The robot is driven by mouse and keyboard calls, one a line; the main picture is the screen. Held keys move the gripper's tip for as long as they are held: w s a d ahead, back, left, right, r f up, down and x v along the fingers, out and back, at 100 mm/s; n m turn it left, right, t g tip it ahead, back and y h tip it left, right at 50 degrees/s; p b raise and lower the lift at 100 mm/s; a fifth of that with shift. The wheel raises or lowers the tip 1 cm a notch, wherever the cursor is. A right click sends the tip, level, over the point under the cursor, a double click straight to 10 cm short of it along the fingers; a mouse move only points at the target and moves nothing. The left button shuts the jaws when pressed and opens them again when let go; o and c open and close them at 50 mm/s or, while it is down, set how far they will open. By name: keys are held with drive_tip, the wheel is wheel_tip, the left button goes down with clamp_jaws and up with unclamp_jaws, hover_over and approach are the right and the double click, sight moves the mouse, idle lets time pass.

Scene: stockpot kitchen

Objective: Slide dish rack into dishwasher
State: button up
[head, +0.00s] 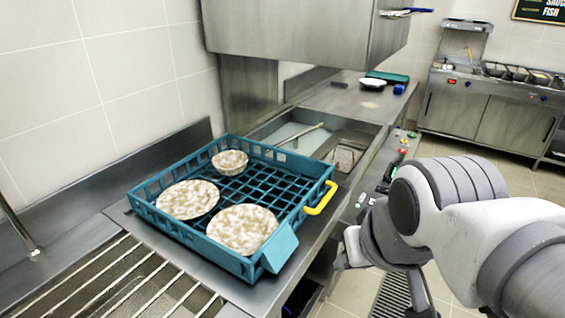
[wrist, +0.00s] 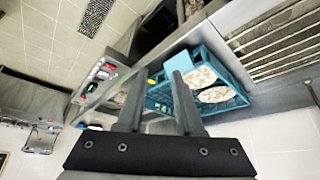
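The teal dish rack (head: 150,213) sits on the steel counter, holding two speckled plates (head: 188,199) (head: 243,228) and a speckled bowl (head: 230,161). A yellow handle (head: 321,198) is on its right side. The dishwasher has a raised steel hood (head: 290,28) over an open bay (head: 345,140) behind the rack. The rack is outside the bay. My gripper (head: 345,258) is right of the rack, apart from it and partly hidden by my arm.
A ribbed drainboard (head: 110,285) lies in front of the rack. Red and green buttons (head: 404,150) line the dishwasher's front edge. A white plate (head: 372,85) and teal tray (head: 388,77) sit on the far counter. A stove (head: 490,105) stands far right, past open floor.

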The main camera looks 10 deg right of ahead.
idle(0.3)
drive_tip(key=shift+o, duration=1.2)
drive_tip(key=shift+w, duration=0.1)
drive_tip(key=shift+o, duration=0.2)
drive_tip(key=w+d+f+n+t+h+b, duration=0.1)
drive_tip(key=w+d+f+n+b, duration=0.1)
drive_tip(key=w, duration=0.4)
drive_tip(key=w+d+f+n+t+b, duration=0.2)
drive_tip(key=w+d+f+b, duration=0.2)
drive_tip(key=w+f+b, duration=0.1)
drive_tip(key=shift+w+d+n+h+b, duration=0.25)
drive_tip(key=shift+w+n+h+b, duration=0.05)
drive_tip(key=shift+w+h, duration=0.15)
drive_tip(key=n+t+y+b, duration=0.4)
drive_tip(key=n+t+b, duration=0.4)
drive_tip(key=n+b, duration=0.7)
approach(327, 195)
drive_tip(key=shift+n, duration=0.6)
drive_tip(key=w, duration=0.3)
drive_tip(key=w+a+f, duration=0.1)
drive_tip(key=w, duration=0.2)
drive_tip(key=w+f, duration=0.1)
drive_tip(key=w, duration=0.2)
drive_tip(key=shift+w+a+b, duration=0.2)
drive_tip(key=shift+w+b, duration=0.15)
drive_tip(key=shift+b, duration=0.05)
clamp_jaws()
